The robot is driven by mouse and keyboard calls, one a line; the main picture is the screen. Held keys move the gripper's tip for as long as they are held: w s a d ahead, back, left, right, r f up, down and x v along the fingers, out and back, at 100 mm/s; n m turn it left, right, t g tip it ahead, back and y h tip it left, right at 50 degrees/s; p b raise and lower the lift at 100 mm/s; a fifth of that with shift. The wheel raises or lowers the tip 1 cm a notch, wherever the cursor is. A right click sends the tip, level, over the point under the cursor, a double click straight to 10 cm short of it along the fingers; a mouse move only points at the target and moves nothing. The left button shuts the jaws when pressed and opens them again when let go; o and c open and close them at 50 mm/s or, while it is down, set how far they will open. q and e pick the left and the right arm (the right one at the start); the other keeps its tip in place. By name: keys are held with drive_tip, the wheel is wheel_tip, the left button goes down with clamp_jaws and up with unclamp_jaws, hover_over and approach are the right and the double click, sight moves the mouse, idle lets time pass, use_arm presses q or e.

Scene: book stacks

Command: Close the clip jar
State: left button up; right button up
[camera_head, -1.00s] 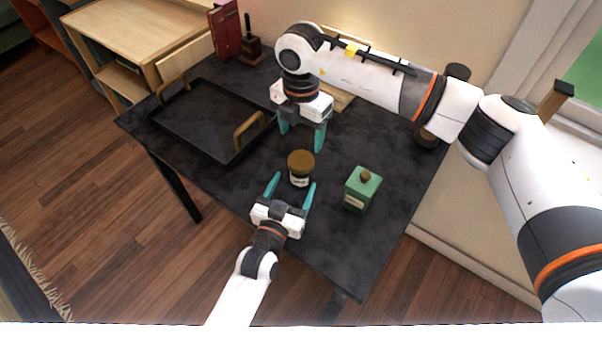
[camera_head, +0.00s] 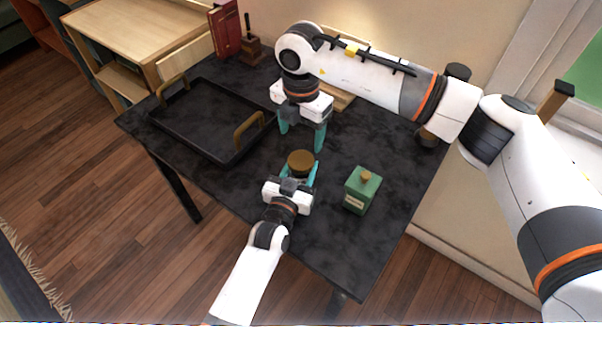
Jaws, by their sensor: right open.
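A small jar with a round brown top (camera_head: 301,161) stands on the dark table, and I take it for the clip jar. Its clip cannot be made out. My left gripper (camera_head: 300,172) reaches in from the front, with its teal fingers on either side of the jar. The gripper hides most of the jar's body, and I cannot tell whether the fingers press on it. My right gripper (camera_head: 301,140) points down behind the jar, open and empty, with its fingertips apart from the jar.
A green canister (camera_head: 362,191) with a knob stands to the right of the jar. A black tray (camera_head: 196,140) with brass handles lies to the left. Red books (camera_head: 225,30) and a dark wooden object (camera_head: 250,48) stand at the back. The table's front right is clear.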

use_arm(q)
clamp_jaws()
use_arm(e)
drive_tip(key=n, duration=1.3)
drive_tip(key=shift+n, duration=0.4)
drive_tip(key=n, duration=1.3)
drive_tip(key=shift+n, duration=0.4)
drive_tip(key=n, duration=0.4)
drive_tip(key=shift+n, duration=0.3)
drive_tip(key=n, duration=0.4)
drive_tip(key=shift+n, duration=0.4)
drive_tip(key=n, duration=0.3)
drive_tip(key=shift+n, duration=0.4)
drive_tip(key=n, duration=0.4)
